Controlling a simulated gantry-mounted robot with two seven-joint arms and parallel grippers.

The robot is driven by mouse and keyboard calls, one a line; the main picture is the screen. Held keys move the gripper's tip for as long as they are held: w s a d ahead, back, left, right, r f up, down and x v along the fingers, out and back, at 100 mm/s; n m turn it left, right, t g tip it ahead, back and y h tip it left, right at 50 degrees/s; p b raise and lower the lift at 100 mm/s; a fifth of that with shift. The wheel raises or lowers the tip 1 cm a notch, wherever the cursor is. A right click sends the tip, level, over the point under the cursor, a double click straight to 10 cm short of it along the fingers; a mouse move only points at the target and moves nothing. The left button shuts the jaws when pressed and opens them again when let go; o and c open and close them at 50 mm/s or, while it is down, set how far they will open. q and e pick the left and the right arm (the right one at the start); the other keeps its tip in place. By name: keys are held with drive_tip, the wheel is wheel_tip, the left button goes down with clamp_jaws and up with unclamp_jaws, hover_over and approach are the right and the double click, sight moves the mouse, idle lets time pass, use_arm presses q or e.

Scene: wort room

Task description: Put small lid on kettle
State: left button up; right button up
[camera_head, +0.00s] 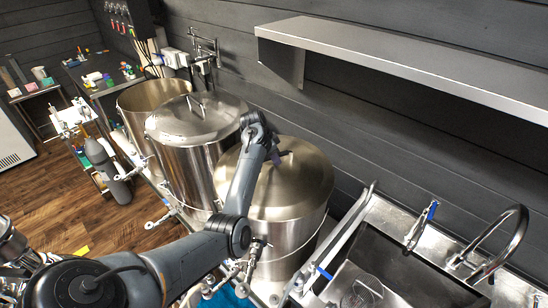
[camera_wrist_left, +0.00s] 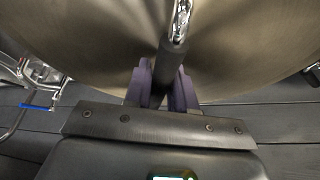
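The front kettle (camera_head: 290,235) is a large steel pot, and a round brushed-steel lid (camera_head: 305,180) covers its top. My left gripper (camera_head: 277,155) is over the middle of this lid, pointing down at its handle. In the left wrist view, the lid (camera_wrist_left: 75,45) fills the upper part and its chrome handle (camera_wrist_left: 181,22) runs down towards my left gripper's purple fingers (camera_wrist_left: 162,85). The fingers stand a little apart around the handle's near end. Whether they press on it I cannot tell. My right gripper is not in view.
A lidded middle kettle (camera_head: 190,160) and an open-topped kettle (camera_head: 140,105) stand behind to the left. A steel shelf (camera_head: 400,65) juts from the dark wall at upper right. A sink with a curved faucet (camera_head: 515,245) is at lower right. Valves line the kettles' front.

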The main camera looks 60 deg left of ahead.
use_arm(q)
drive_tip(key=o, duration=0.5)
drive_tip(key=shift+w+a+r, duration=0.1)
drive_tip(key=shift+r, duration=0.05)
drive_tip(key=shift+o, duration=0.2)
drive_tip(key=shift+f, duration=0.2)
drive_tip(key=shift+s+r, duration=0.3)
drive_tip(key=shift+r, duration=0.25)
drive_tip(key=b+v, duration=0.2)
drive_tip(key=v, duration=0.8)
